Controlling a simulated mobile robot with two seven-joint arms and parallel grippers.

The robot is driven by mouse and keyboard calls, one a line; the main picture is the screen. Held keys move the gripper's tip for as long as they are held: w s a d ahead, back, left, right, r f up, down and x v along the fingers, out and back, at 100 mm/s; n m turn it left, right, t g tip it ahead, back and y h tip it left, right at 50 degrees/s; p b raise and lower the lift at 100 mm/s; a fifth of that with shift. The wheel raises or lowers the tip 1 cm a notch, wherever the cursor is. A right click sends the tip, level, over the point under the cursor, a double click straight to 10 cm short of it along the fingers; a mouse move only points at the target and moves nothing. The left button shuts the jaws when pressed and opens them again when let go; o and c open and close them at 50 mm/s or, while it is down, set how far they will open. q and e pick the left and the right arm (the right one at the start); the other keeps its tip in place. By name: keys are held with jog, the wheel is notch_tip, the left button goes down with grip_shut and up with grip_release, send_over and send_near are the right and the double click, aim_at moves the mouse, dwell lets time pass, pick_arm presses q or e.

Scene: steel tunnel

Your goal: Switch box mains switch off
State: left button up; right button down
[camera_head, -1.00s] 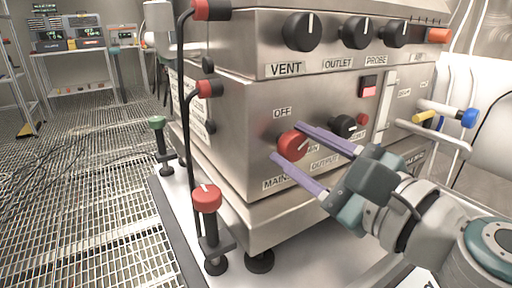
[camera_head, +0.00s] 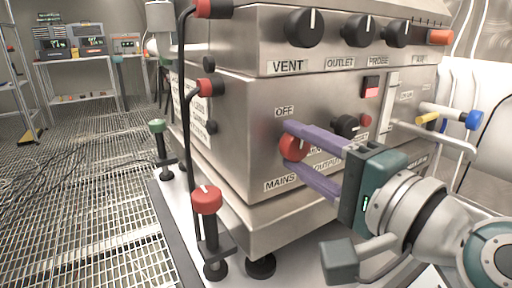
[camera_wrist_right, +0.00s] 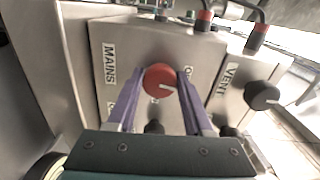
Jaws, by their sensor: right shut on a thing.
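The red mains knob (camera_head: 293,148) is on the front panel of the steel switch box (camera_head: 235,120), between the OFF label (camera_head: 284,112) above and the MAINS label (camera_head: 280,184) below. My right gripper (camera_head: 290,148) is shut on the knob, with one purple finger above it and one below. The wrist view shows the knob (camera_wrist_right: 160,80) between both fingertips, its white mark pointing right and slightly down, on the side of the VENT label (camera_wrist_right: 231,78). In the head view the fingers partly cover the knob and nearby labels. My left gripper is out of view.
Black VENT (camera_head: 304,28), OUTLET (camera_head: 360,31) and PROBE knobs sit above. Another black knob (camera_head: 346,125) is close to the upper finger. A red-topped valve (camera_head: 206,200) stands at the front left corner. Grated floor (camera_head: 80,200) lies open at left.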

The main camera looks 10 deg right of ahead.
jog(key=shift+n, duration=0.7)
jog(key=shift+c, duration=1.5)
grip_release()
jog(key=shift+s+d, duration=0.15)
jog(key=shift+s, duration=0.15)
jog(key=v, duration=0.9)
jog(key=shift+b, duration=0.3)
